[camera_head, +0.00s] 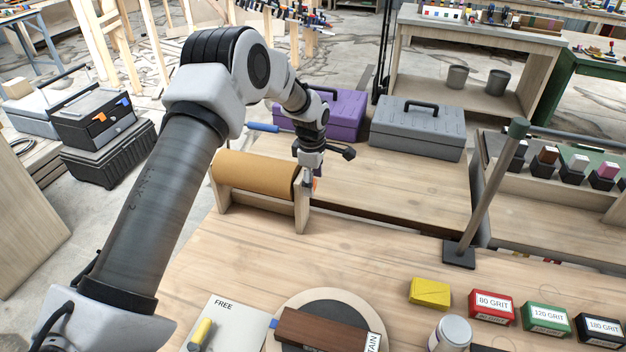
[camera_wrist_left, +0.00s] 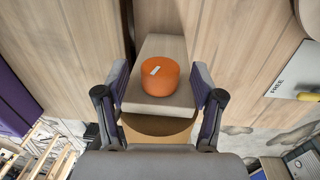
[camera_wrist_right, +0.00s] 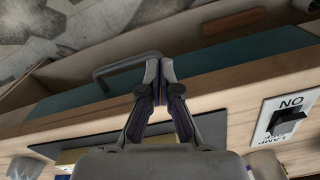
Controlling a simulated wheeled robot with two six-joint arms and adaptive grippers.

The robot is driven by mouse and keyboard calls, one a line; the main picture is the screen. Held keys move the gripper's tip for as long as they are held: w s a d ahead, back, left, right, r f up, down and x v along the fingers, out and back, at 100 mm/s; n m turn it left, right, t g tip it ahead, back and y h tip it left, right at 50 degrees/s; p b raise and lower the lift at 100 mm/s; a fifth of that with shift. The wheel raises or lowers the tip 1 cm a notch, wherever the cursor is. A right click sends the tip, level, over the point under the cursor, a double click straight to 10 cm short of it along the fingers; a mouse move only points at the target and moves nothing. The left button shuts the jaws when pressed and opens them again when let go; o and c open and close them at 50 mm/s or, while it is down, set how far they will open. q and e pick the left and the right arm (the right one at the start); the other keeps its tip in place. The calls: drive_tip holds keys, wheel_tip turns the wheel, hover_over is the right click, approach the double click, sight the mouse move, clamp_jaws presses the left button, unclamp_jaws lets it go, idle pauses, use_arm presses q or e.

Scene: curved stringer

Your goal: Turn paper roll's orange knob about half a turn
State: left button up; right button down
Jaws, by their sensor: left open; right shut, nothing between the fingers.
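The paper roll (camera_head: 254,175) is a brown roll held between wooden end plates at the back left of the bench. Its orange knob (camera_wrist_left: 160,76) shows in the left wrist view on the outer face of an end plate (camera_wrist_left: 160,48), with a small white mark on it. My left gripper (camera_wrist_left: 160,92) is open, one finger on each side of the knob and apart from it. In the head view the left gripper (camera_head: 311,180) is beside the roll's right end and mostly hides the knob. My right gripper (camera_wrist_right: 159,62) is shut and empty; it is outside the head view.
A metal post (camera_head: 487,190) stands right of the roll. Purple (camera_head: 322,115) and grey (camera_head: 418,128) toolboxes stand behind. Grit boxes (camera_head: 490,306), a yellow block (camera_head: 430,292) and a round disc with a wooden piece are in front. A lamp switch (camera_wrist_right: 286,122) is near my right gripper.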

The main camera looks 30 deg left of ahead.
use_arm(q)
drive_tip(key=shift+w+d+f, duration=0.1)
drive_tip(key=shift+d+f, duration=0.05)
drive_tip(key=shift+f, duration=0.5)
drive_tip(key=c, duration=1.2)
drive_tip(key=shift+o, duration=0.2)
drive_tip(key=shift+g+p, duration=0.45)
drive_tip(key=shift+g, duration=0.25)
drive_tip(key=shift+w+f+g, duration=0.1)
drive_tip(key=shift+g, duration=0.3)
drive_tip(key=shift+f+g+h+b, duration=0.15)
drive_tip(key=shift+g+h+b, duration=0.25)
drive_tip(key=shift+g+b, duration=0.35)
drive_tip(key=shift+b, duration=0.3)
drive_tip(key=shift+r+g, duration=0.2)
drive_tip(key=shift+g, duration=0.05)
